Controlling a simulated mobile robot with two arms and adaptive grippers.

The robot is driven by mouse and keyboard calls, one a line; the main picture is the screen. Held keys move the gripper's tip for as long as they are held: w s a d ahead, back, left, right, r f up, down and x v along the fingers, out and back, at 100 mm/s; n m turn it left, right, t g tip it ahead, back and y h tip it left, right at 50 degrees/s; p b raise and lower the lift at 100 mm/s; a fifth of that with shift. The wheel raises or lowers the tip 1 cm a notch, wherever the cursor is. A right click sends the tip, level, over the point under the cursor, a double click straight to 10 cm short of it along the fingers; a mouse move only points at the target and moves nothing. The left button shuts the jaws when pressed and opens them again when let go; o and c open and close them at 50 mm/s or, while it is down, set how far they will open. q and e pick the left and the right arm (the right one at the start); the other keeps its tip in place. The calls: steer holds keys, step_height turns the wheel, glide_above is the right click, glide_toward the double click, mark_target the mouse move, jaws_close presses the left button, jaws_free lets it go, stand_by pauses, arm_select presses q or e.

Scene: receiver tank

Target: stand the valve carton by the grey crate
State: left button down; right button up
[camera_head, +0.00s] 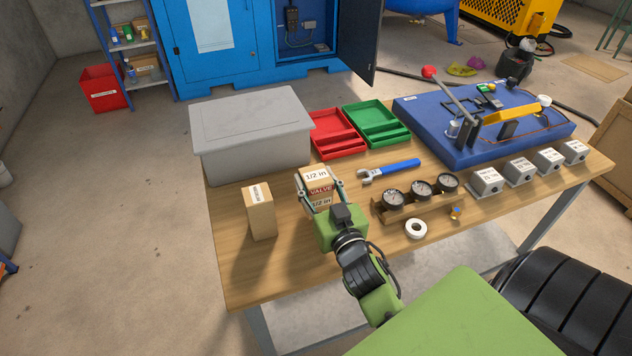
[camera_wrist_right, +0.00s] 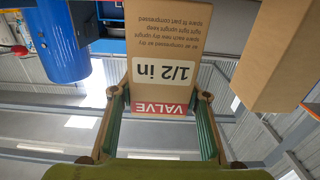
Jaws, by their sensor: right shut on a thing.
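The valve carton (camera_head: 318,177) is a small tan box with white "1/2 in" labels and a red VALVE band. My right gripper (camera_head: 321,187) is shut on it, one finger on each side, over the wooden table. In the right wrist view the carton (camera_wrist_right: 160,45) shows upside down between the fingers. I cannot tell whether its base touches the table. The grey crate (camera_head: 250,122), lidded, stands at the table's back left, behind and left of the carton, apart from it. My left gripper is not in view.
Another tan carton (camera_head: 260,212) stands upright left of my right gripper, in front of the crate. A red tray (camera_head: 336,140), a blue wrench (camera_head: 388,171), a gauge rack (camera_head: 420,198) and a white tape roll (camera_head: 416,229) lie to the right. Bare tabletop shows between the cartons and crate.

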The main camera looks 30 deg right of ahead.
steer(key=shift+f, duration=0.1)
steer(key=shift+f+b, duration=0.4)
steer(key=shift+f, duration=0.05)
steer(key=shift+s, duration=0.1)
steer(key=o, duration=1.4)
steer(key=shift+f, duration=0.2)
steer(key=shift+o, duration=1.1)
steer(key=shift+f, duration=0.15)
